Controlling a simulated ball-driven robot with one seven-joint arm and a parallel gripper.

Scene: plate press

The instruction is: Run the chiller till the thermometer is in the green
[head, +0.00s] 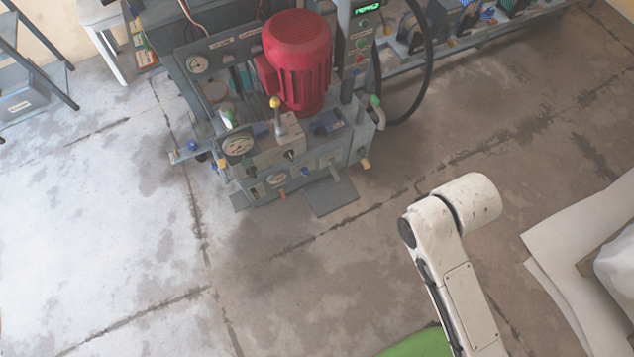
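A grey machine with a red motor (298,60) stands at the top centre. It carries a large round dial (238,144) at its front left corner, a second dial (198,64) on its back panel and a small dial (277,180) low on its front. I cannot tell which is the thermometer, and no needle or green band can be read. A lever with a yellow knob (275,102) stands upright in front of the motor. A control box (362,35) with a lit green display is right of the motor. I cannot tell which part is the chiller. My gripper is out of view.
My white arm shows at the lower right, apart from the machine. A low bench with several devices (465,15) runs along the top right. A black hose (425,75) loops beside the machine. White sheets (560,255) lie at the right edge. The floor left and in front is clear.

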